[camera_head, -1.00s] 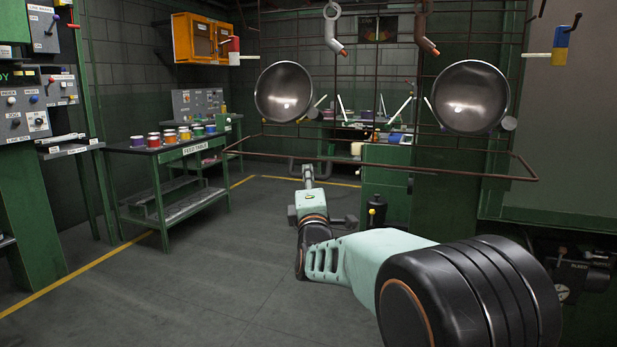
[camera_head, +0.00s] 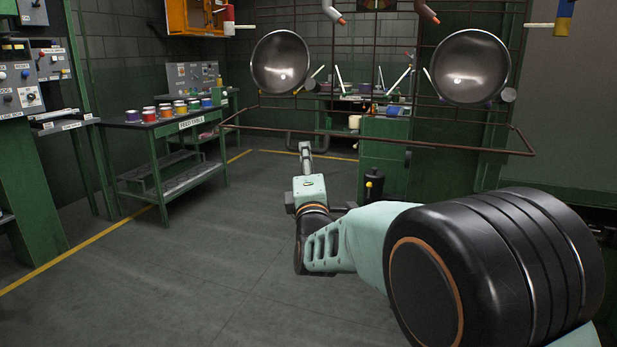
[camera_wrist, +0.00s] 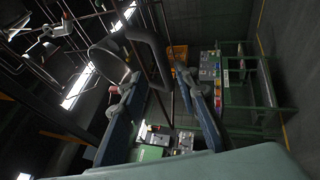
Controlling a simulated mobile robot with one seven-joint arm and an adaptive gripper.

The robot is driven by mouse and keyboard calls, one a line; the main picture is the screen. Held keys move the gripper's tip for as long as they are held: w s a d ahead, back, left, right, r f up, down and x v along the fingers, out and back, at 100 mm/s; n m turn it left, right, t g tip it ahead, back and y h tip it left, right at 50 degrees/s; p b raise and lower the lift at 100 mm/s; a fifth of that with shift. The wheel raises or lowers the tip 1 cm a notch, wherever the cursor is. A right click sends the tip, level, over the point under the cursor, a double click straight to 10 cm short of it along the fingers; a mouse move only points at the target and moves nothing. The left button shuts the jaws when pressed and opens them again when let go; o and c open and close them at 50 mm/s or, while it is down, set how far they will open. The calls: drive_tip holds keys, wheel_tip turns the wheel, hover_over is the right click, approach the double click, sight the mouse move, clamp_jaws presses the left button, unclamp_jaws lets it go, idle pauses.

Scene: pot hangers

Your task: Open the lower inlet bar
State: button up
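A dark grey, thick U-shaped bar (camera_head: 291,142), apparently the lower inlet bar, shows beyond my gripper, just under the rusty rack in the head view. In the wrist view a dark grey bent bar (camera_wrist: 149,47) runs down toward the space between my fingertips. My gripper (camera_head: 306,149) reaches out at the end of my arm and overlaps the bar in the head view. In the wrist view my gripper (camera_wrist: 155,88) has its two fingers spread wide apart, with nothing visibly clamped. I cannot tell whether a finger touches the bar.
The rusty wire rack (camera_head: 380,146) hangs above my gripper, with a left metal bowl (camera_head: 281,62) and a right metal bowl (camera_head: 470,67). A feed table (camera_head: 188,124) with coloured jars stands left. A black canister (camera_head: 373,186) stands right of my gripper. The floor to the left is clear.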

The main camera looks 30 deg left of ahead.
drive_tip(key=v, duration=0.7)
drive_tip(key=shift+d, duration=0.1)
idle(0.4)
